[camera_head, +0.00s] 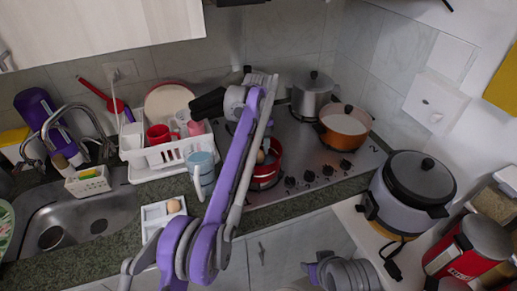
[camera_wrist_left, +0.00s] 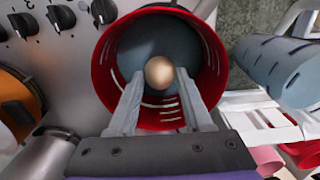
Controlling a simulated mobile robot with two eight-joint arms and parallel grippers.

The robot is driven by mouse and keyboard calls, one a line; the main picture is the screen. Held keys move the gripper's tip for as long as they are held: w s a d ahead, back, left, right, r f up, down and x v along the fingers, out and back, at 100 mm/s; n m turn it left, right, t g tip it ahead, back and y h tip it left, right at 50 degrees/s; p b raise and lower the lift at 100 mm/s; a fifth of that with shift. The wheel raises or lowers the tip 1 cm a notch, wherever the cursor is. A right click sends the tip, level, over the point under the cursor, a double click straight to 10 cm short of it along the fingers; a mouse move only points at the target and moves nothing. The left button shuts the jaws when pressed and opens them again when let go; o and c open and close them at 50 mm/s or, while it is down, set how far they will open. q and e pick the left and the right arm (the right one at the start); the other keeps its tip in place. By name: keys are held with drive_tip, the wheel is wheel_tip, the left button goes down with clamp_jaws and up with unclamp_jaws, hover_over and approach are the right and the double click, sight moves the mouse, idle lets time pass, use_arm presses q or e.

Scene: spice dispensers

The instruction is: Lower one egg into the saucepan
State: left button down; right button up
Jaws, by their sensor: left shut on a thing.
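A red saucepan (camera_head: 270,176) stands on the stove, partly hidden by my left arm in the head view. In the left wrist view, the saucepan (camera_wrist_left: 213,62) lies beyond my fingers, with a dark grey inside. My left gripper (camera_wrist_left: 160,80) is shut on a tan egg (camera_wrist_left: 159,70), which shows against the inside of the pan. I cannot tell whether the egg touches the pan's bottom. Another egg (camera_head: 174,206) sits in a white tray (camera_head: 153,214) on the counter.
A silver pot (camera_head: 313,97) and an orange pan (camera_head: 345,124) stand on the stove (camera_head: 318,152). A light blue jug (camera_head: 202,172) stands left of the red saucepan, near a white dish rack (camera_head: 155,158). A rice cooker (camera_head: 413,188) is at the right.

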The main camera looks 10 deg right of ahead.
use_arm(q)
drive_tip(key=shift+f+b, duration=0.35)
drive_tip(key=shift+f, duration=0.7)
idle(0.5)
drive_tip(key=shift+c, duration=1.2)
unclamp_jaws()
drive_tip(key=shift+r, duration=0.15)
